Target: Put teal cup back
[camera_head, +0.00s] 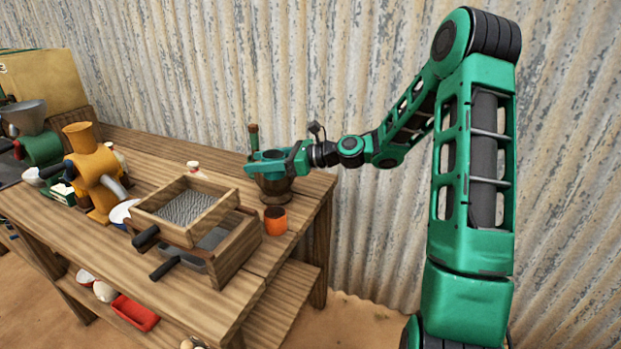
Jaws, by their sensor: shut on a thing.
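My gripper (266,164) is at the far right end of the wooden bench, above a dark brown mortar-like bowl (274,189). It is shut on a small teal rounded thing (268,155), which appears to be the teal cup. Its colour is close to that of my green fingers, so its outline is hard to make out and part of it is hidden. I cannot tell whether it touches the bowl below. A brown upright handle (253,137) shows just behind and left of my gripper.
An orange cup (276,220) stands in front of the bowl near the bench's right edge. Stacked wooden sieve boxes (190,207) with dark handles sit to the left. A yellow grinder (94,172) stands farther left. A red tray (135,313) lies on the lower shelf. Corrugated metal wall rises behind.

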